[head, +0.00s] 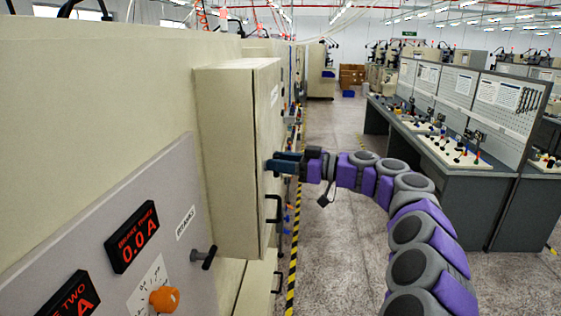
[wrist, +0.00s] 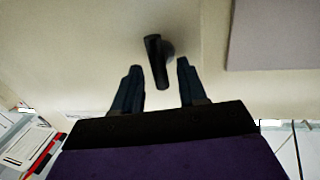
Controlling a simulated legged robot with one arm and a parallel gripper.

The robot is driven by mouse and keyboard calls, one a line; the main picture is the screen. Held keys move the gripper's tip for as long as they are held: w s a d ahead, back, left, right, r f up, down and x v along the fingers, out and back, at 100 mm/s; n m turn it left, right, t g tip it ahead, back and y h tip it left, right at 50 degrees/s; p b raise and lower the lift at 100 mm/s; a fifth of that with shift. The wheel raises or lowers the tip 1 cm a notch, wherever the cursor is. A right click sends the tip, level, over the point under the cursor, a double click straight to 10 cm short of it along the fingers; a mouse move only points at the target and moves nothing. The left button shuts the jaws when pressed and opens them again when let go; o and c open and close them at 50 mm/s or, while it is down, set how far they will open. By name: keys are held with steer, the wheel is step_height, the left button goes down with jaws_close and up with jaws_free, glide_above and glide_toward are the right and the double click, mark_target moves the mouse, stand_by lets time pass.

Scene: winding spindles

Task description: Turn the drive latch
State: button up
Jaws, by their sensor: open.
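A black latch handle (wrist: 155,60) stands out from a cream surface in the wrist view, tilted slightly from upright. My gripper (wrist: 157,72) is open, with one dark blue finger on each side of the handle. Gaps show between the handle and both fingers, and nothing is held. In the head view my gripper (head: 272,160) is at the right-hand face of the cream cabinet box (head: 225,160). The fingers hide the handle there. Another black T-shaped handle (head: 205,257) sits on the grey panel at the lower left of the head view.
The grey panel has red displays (head: 132,237) and an orange knob (head: 164,299). A black pull handle (head: 273,208) is on the box below my gripper. A grey workbench (head: 450,150) stands to the right. The speckled aisle floor (head: 335,265) is open between.

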steer(key=shift+d, duration=0.2)
steer(key=shift+c, duration=0.9)
steer(key=shift+r, duration=0.1)
jaws_close()
steer(key=shift+w+f+m+g+h+p, duration=0.25)
steer(key=shift+m+g+p, duration=0.3)
steer(key=shift+m+p, duration=2.25)
steer(key=shift+w+f+m+g+h+p, duration=0.15)
steer(key=shift+w+m+g+h+p, duration=0.35)
steer(key=shift+m+p, duration=2.25)
steer(key=shift+w+f+m+g+h+p, duration=0.2)
steer(key=shift+m+g+p, duration=0.45)
steer(key=shift+m+p, duration=2.15)
steer(key=shift+n+p, duration=0.35)
steer(key=shift+p, duration=0.15)
steer(key=shift+f, duration=0.1)
